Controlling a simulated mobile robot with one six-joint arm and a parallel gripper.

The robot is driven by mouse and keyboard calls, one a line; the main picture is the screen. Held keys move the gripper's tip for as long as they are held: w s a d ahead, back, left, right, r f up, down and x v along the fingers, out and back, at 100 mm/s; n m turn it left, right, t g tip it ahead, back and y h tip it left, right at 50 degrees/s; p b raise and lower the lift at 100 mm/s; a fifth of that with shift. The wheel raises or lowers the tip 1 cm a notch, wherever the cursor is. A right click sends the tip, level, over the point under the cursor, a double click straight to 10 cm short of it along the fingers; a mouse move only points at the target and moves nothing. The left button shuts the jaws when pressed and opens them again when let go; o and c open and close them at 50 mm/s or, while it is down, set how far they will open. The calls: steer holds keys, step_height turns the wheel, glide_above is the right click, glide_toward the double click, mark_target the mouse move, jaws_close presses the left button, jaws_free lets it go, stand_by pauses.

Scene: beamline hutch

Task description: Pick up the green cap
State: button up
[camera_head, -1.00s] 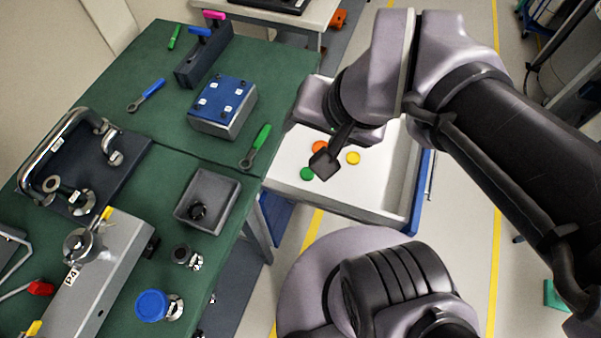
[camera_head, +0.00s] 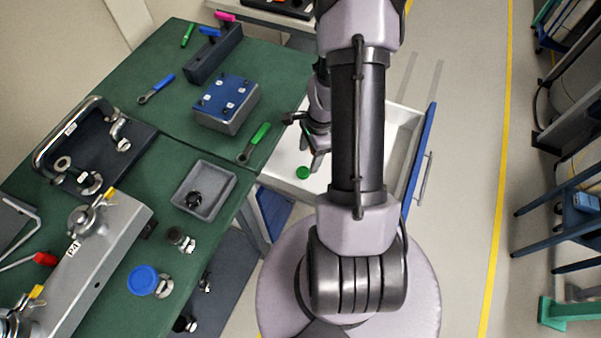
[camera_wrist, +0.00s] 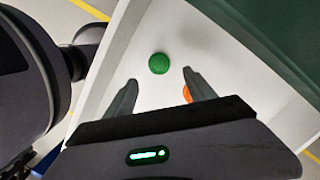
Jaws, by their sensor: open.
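The green cap (camera_head: 303,172) lies on the white floor of an open drawer (camera_head: 402,122). In the wrist view the green cap (camera_wrist: 159,64) is ahead of my gripper (camera_wrist: 155,88), roughly between the lines of its two fingers and beyond their tips. The fingers are apart with nothing between them. An orange cap (camera_wrist: 187,93) shows partly behind the right finger. In the head view my gripper (camera_head: 312,150) is over the drawer, partly hidden by my arm.
The green bench (camera_head: 180,125) borders the drawer on the left. On it are a grey tray (camera_head: 232,184), a blue-topped box (camera_head: 228,98) and a green-handled wrench (camera_head: 255,142). The drawer's blue front (camera_head: 419,160) stands on the right, with open floor beyond.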

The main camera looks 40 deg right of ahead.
mark_target(304, 171)
steer(key=f+b, duration=0.1)
steer(key=f, duration=0.2)
steer(key=a+f+b, duration=0.1)
steer(key=f+b, duration=0.1)
steer(key=f, duration=0.1)
steer(key=shift+w+a+f, duration=0.2)
steer(key=shift+f, duration=0.2)
steer(key=shift+r, duration=0.1)
steer(key=shift+c, duration=0.4)
jaws_close()
step_height(304, 171, up, 10)
steer(key=p, duration=0.4)
steer(key=shift+p, duration=0.4)
